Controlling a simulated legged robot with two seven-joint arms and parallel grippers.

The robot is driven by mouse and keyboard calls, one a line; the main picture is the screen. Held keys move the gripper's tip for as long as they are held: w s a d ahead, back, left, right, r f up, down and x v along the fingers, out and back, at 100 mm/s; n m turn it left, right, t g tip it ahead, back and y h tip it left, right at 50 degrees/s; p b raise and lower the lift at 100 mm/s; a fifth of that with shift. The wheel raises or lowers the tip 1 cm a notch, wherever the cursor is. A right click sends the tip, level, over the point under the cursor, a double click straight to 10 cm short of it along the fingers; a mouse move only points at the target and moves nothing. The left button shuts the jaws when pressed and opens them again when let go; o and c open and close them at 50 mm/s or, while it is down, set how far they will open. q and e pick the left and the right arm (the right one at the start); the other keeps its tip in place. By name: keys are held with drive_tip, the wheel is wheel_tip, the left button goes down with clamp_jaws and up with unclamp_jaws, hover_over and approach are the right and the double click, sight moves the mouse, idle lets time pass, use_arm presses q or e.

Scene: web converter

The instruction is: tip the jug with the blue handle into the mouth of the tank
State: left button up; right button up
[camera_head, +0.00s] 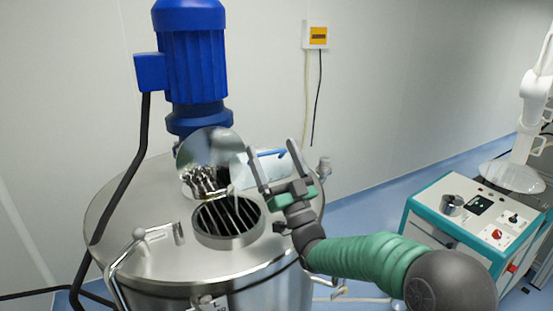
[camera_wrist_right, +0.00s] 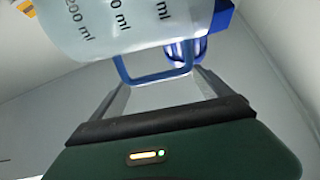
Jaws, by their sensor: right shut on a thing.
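The jug (camera_head: 262,170) is translucent white and lies tilted on its side above the tank, its left end toward the mouth. Its blue handle (camera_head: 270,153) is on the upper side. My right gripper (camera_head: 272,150) is shut on the handle; the wrist view shows the blue handle (camera_wrist_right: 155,78) between the fingers and "ml" marks on the jug (camera_wrist_right: 120,22). The tank's round mouth (camera_head: 228,238) is open, with dark bars inside. A thin pale streak runs between the jug's left end and the mouth; I cannot tell if it is liquid. My left gripper is not in view.
A round shiny lid (camera_head: 208,148) stands raised behind the mouth. A blue motor (camera_head: 192,60) rises from the tank top (camera_head: 125,215). A bent metal handle (camera_head: 140,236) is at left. A teal-edged cabinet (camera_head: 470,225) with controls stands at right.

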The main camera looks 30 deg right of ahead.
drive_tip(key=a+n+y+b, duration=0.1)
drive_tip(key=n+y, duration=0.1)
drive_tip(key=a+r+n+g+y+b, duration=0.1)
drive_tip(key=n+y, duration=0.2)
drive_tip(key=a+n+g+y+b, duration=0.1)
drive_tip(key=a+n+y, duration=0.1)
drive_tip(key=n, duration=0.1)
drive_tip(key=shift+s+r, duration=0.25)
drive_tip(key=shift+r, duration=0.1)
idle(0.4)
drive_tip(key=shift+d, duration=0.1)
idle(0.7)
